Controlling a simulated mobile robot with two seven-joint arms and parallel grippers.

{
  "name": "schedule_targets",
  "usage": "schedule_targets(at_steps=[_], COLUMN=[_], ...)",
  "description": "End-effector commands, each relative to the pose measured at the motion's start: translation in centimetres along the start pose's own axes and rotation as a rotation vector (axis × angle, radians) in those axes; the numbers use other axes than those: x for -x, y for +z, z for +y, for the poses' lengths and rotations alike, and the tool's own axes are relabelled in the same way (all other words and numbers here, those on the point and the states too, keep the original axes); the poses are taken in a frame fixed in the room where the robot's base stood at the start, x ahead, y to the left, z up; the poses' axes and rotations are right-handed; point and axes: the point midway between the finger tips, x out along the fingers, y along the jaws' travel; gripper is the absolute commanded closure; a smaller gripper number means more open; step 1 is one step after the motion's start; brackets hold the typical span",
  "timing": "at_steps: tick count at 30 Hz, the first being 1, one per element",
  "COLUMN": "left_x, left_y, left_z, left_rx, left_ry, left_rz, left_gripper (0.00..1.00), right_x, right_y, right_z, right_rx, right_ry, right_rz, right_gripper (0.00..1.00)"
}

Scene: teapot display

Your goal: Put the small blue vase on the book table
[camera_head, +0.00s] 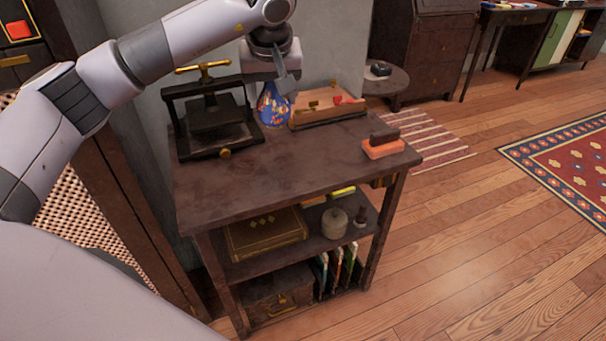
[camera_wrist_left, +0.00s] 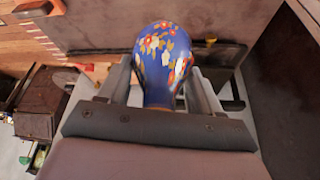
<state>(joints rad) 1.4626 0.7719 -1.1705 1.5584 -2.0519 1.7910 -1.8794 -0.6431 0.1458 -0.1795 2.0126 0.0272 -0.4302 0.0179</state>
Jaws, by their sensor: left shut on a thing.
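The small blue vase (camera_head: 272,107) with red, white and yellow flowers is at the back of the dark wooden book table (camera_head: 275,170), between the black press and the wooden tray. My left gripper (camera_head: 284,86) reaches it from above and is shut on it. In the left wrist view the vase (camera_wrist_left: 165,50) is between the two fingers, its rounded body pointing away from the palm. The head view does not clearly show whether its base touches the tabletop. My right gripper is not in view.
The black press (camera_head: 211,125) with a brass handle stands left of the vase. The wooden tray (camera_head: 325,115) holding red pieces stands right. An orange block with a dark top (camera_head: 383,147) lies near the right edge. The table's middle and front are clear.

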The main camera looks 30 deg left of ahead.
Motion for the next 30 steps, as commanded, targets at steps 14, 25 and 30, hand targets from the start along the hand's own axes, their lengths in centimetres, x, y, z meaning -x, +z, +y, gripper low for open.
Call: schedule_targets(at_steps=[14, 25, 30], left_x=[1.6, -7.4, -10.4], left_y=[-4.5, -0.7, 0.5], left_z=[-2.2, -2.3, -2.2], left_rx=[0.236, 0.235, 0.235], left_ry=[-0.103, -0.103, -0.102], left_rz=[-0.001, -0.002, 0.000], left_gripper=[0.71, 0.71, 0.71], right_x=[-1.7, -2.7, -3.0], right_y=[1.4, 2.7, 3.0], right_z=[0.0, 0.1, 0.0], right_rx=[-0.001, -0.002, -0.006], right_ry=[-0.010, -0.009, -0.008], right_rz=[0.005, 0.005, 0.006], right_gripper=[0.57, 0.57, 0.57])
